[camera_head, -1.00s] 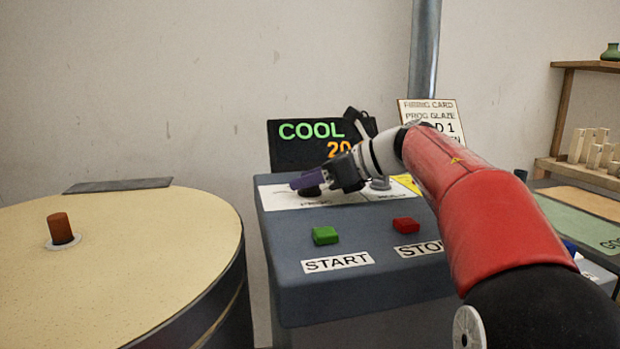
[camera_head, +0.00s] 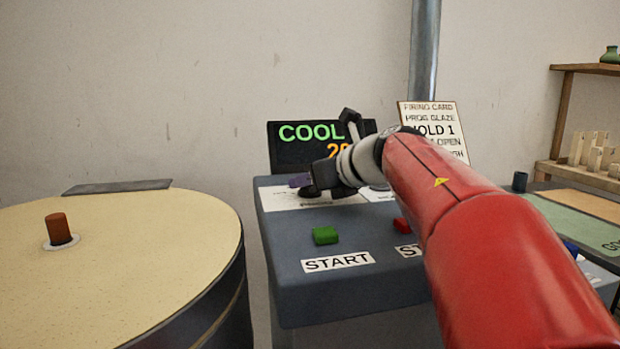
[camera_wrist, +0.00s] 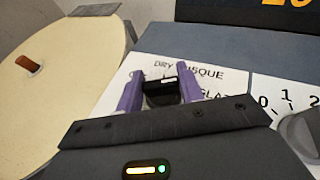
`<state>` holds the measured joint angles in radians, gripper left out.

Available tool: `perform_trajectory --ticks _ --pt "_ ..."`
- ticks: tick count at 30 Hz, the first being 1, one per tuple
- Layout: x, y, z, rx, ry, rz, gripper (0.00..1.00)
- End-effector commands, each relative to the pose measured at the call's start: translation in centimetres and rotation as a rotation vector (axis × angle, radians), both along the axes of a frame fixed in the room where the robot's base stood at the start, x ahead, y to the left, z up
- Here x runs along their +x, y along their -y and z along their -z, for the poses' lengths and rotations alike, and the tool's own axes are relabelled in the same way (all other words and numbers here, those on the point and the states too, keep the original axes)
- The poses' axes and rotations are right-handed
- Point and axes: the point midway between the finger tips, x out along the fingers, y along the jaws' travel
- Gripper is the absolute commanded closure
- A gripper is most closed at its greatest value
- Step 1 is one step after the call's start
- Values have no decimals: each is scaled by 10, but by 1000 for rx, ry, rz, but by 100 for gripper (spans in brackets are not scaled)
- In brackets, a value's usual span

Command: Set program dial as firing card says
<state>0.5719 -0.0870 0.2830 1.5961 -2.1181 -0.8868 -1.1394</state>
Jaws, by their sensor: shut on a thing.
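My gripper (camera_wrist: 160,88) has its two purple fingers shut on the black program dial (camera_wrist: 161,93), on a white plate of the kiln control box. The plate's words DRY, BISQUE and part of GLAZE show around the dial; the rest is covered. I cannot tell which word the dial points at. In the head view my gripper (camera_head: 299,182) is at the plate's left part and hides the dial. The firing card (camera_head: 436,128) behind my arm reads PROG GLAZE and HOLD 1; its lower lines are partly covered.
A grey hold dial (camera_wrist: 303,132) with 0, 1 and 2 is right of the program dial. The green START button (camera_head: 325,235) and partly hidden red STOP button (camera_head: 401,225) are nearer. The display (camera_head: 300,145) reads COOL. The round kiln lid (camera_head: 120,260) is at left.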

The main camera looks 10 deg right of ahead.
Motion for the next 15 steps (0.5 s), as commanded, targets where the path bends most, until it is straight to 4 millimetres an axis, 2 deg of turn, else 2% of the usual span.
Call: perform_trajectory --ticks 6,15 --pt "-1 -1 -2 -1 1 84 86" --pt "0 0 -1 -1 1 118 86"
